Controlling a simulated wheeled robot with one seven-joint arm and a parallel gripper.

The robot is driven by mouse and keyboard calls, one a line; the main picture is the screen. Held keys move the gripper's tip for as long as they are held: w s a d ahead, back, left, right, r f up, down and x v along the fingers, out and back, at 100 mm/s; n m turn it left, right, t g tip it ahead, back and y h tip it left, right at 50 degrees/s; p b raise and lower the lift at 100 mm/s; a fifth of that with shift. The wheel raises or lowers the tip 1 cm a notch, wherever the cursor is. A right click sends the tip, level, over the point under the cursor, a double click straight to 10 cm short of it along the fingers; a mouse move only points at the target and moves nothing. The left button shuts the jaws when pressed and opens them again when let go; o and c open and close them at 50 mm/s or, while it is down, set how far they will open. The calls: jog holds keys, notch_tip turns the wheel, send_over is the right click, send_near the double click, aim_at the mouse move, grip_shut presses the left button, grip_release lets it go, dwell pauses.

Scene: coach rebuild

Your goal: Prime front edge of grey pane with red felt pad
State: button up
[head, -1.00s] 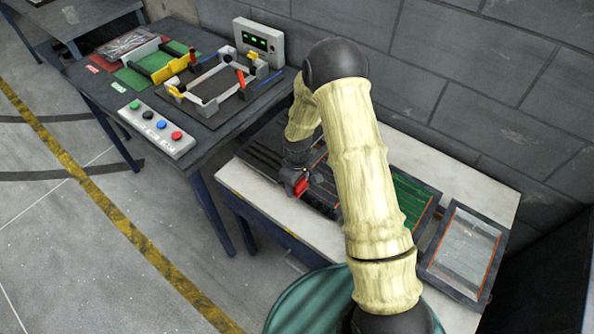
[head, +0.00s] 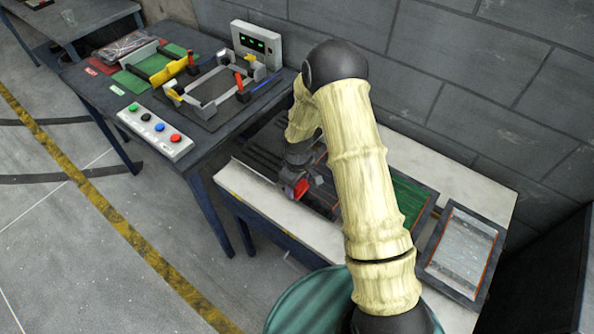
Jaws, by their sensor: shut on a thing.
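My gripper (head: 295,192) is low over the left half of a dark, ribbed rack (head: 264,153) on the white-topped table. It is shut on the red felt pad (head: 301,188), of which a small red patch shows. My own arm hides much of the rack. Thin orange lines show in the rack beside the gripper. I cannot tell which surface there is the grey pane or whether the pad touches it. A clear greyish pane with orange side edges (head: 466,250) lies in a dark frame at the right end of the table.
A green panel (head: 408,200) shows right of my arm. The left bench holds a clamping fixture (head: 215,90), a button box (head: 155,130) and a display box (head: 257,42). A block wall stands close behind. A green round bin (head: 300,300) is below the table's front edge.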

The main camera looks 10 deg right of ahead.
notch_tip(320, 180, up, 3)
jog(key=shift+a+p, duration=0.15)
jog(key=shift+p, duration=0.35)
jog(key=shift+w+a+r+p, duration=0.1)
jog(key=shift+w+r+p, duration=0.2)
jog(key=shift+r+p, duration=0.35)
notch_tip(320, 180, up, 2)
jog(key=shift+a+r+p, duration=0.15)
jog(key=shift+p, duration=0.55)
jog(key=shift+r, duration=0.3)
jog(key=shift+s+r+p, duration=0.1)
jog(key=shift+r+p, duration=0.15)
jog(key=shift+p, duration=0.05)
jog(key=shift+d, duration=0.25)
jog(key=shift+a+f, duration=0.1)
jog(key=s+d+f+m, duration=0.1)
jog(key=d+m, duration=0.2)
jog(key=s+d+f+m, duration=0.1)
jog(key=d+f+m, duration=0.1)
jog(key=m, duration=0.1)
jog(key=s+d+f+m, duration=0.1)
jog(key=d+f+m, duration=0.1)
jog(key=d+m, duration=0.1)
jog(key=shift+d, duration=0.3)
